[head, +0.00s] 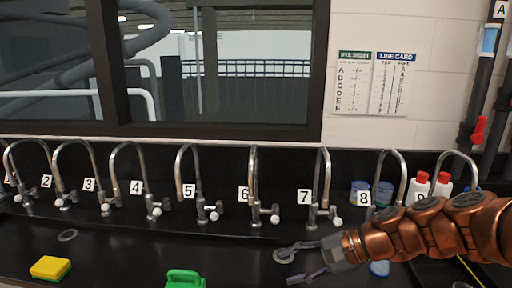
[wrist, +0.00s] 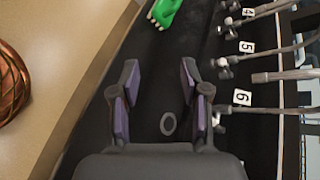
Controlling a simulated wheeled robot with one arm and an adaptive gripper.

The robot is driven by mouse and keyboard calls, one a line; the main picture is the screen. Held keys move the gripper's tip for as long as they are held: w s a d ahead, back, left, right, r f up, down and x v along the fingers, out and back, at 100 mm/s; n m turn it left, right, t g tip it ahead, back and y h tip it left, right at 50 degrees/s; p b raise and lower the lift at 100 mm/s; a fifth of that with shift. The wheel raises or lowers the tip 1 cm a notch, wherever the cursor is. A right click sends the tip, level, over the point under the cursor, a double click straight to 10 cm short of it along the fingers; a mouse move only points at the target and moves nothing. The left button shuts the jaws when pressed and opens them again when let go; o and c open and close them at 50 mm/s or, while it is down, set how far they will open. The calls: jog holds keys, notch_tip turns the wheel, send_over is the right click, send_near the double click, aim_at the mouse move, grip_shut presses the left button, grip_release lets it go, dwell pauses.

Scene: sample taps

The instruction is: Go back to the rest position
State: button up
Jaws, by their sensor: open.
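My gripper (head: 300,262) reaches in from the right over the black counter (head: 130,262), in front of taps 6 and 7. In the wrist view my gripper (wrist: 157,85) has its two fingers apart with nothing between them. A drain ring (wrist: 168,123) lies on the counter below the fingers. My copper arm (head: 430,232) covers part of the counter and the lower part of taps 8 and 9. No marker of a rest position shows.
A row of numbered taps (head: 254,190) stands along the back wall. A yellow sponge (head: 50,268) and a green object (head: 185,279) lie at the front. Red-capped white bottles (head: 418,188) and blue containers (head: 383,194) stand at the right. The counter between sponge and green object is clear.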

jog(key=s+d+f+n+g+h, duration=0.1)
jog(key=s+f+n+g+h, duration=0.2)
jog(key=s, duration=0.6)
jog(key=s+d+f+n+g+h, duration=0.15)
jog(key=s+f+n+h, duration=0.3)
jog(key=s, duration=0.55)
jog(key=s+d+n+h, duration=0.2)
jog(key=s+d+h, duration=0.2)
jog(key=s+d, duration=0.2)
jog(key=shift+d+f, duration=0.15)
jog(key=shift+d, duration=0.55)
jog(key=shift+s, duration=0.1)
